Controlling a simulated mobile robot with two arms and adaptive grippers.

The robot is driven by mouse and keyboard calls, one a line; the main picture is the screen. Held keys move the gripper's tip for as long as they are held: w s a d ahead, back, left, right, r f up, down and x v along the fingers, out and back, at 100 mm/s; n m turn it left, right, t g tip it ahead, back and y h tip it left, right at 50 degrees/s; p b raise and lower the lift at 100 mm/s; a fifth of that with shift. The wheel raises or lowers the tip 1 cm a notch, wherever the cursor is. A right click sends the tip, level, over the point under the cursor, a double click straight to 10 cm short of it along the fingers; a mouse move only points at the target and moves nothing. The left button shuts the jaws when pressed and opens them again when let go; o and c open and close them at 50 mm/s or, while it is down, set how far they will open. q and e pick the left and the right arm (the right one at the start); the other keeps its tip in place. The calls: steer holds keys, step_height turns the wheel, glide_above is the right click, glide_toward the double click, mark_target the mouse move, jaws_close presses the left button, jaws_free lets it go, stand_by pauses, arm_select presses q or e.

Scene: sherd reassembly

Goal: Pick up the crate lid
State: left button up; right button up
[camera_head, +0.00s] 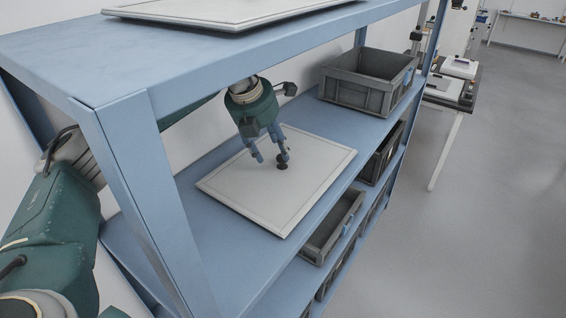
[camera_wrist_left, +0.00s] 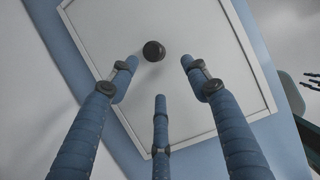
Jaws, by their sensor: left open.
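The crate lid (camera_head: 312,176) is a flat, pale grey panel with a raised rim and a small dark knob (camera_head: 282,164) near its middle. It lies on a blue shelf. My left gripper (camera_head: 270,158) is just above the lid, its fingers spread beside the knob. In the left wrist view, the lid (camera_wrist_left: 205,75) lies beyond the three open blue fingers (camera_wrist_left: 158,85), and the knob (camera_wrist_left: 153,51) shows between and slightly past the fingertips. No finger clearly touches the knob.
The blue shelf (camera_head: 222,258) has a post (camera_head: 150,190) at its near end. A grey open crate (camera_head: 362,88) stands on the same shelf beyond the lid. Another pale panel (camera_head: 220,10) lies on the top shelf. More grey crates (camera_head: 333,225) sit below. Open floor lies to the right.

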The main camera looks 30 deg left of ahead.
mark_target(281, 157)
arm_select(q)
steer(key=shift+w+d, duration=0.1)
steer(key=shift+w, duration=1.05)
steer(key=p+x, duration=0.1)
steer(key=x, duration=0.3)
steer(key=shift+f+p, duration=0.15)
steer(key=shift+p, duration=0.25)
steer(key=shift+w+f, duration=0.2)
steer(key=shift+f, duration=0.05)
jaws_close()
arm_select(e)
steer(key=shift+a+r, duration=0.2)
steer(key=shift+r, duration=0.35)
steer(key=shift+a+r, duration=0.15)
steer(key=shift+r, duration=0.4)
